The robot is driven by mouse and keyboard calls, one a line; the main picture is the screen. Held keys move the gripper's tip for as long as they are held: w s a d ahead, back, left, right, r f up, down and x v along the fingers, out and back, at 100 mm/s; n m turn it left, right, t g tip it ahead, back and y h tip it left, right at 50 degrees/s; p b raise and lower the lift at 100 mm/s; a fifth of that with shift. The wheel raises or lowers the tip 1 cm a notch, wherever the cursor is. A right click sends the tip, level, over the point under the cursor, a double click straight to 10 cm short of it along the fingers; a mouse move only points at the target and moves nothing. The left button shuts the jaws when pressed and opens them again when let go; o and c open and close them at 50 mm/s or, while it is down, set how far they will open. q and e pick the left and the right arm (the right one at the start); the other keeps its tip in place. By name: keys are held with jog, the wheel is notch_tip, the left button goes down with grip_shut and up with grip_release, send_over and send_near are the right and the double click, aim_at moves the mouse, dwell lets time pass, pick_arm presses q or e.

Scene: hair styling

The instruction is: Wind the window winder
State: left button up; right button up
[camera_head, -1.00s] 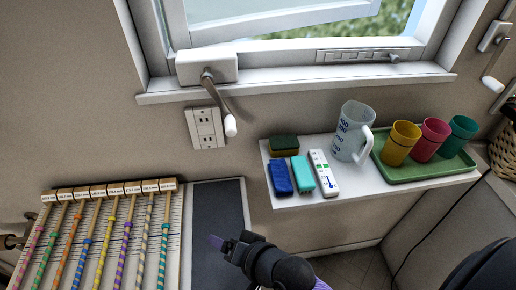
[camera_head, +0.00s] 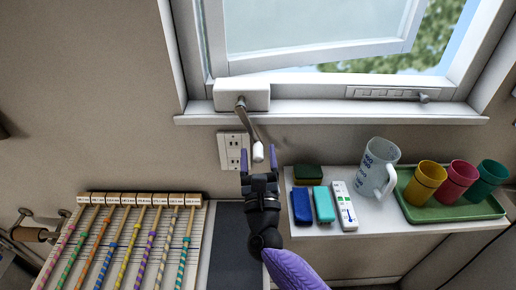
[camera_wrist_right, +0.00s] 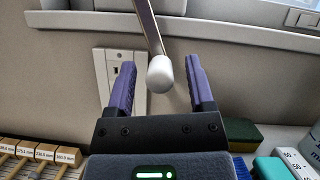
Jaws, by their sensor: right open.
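The window winder (camera_head: 248,122) hangs from a white box (camera_head: 242,95) on the sill below the tilted window. Its metal arm slants down to a white knob (camera_head: 258,151). My right gripper (camera_head: 259,160) is open with purple fingers pointing up at the knob. In the right wrist view the white knob (camera_wrist_right: 160,74) shows between the two fingers of the right gripper (camera_wrist_right: 160,75), with a gap on either side. The winder arm (camera_wrist_right: 149,26) runs up out of that view. I cannot tell how deep the knob sits between the fingers. My left gripper is not in view.
A wall socket (camera_head: 233,150) is behind the knob. A white shelf (camera_head: 330,229) to the right holds a sponge, small boxes, a jug (camera_head: 376,167) and a green tray (camera_head: 455,212) with cups. A rack of striped sticks (camera_head: 125,240) is at lower left.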

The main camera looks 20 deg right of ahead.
jog(key=shift+w+d+r, duration=0.15)
jog(key=shift+w+r, duration=0.05)
jog(key=shift+w, duration=0.35)
grip_shut()
dwell(1.0)
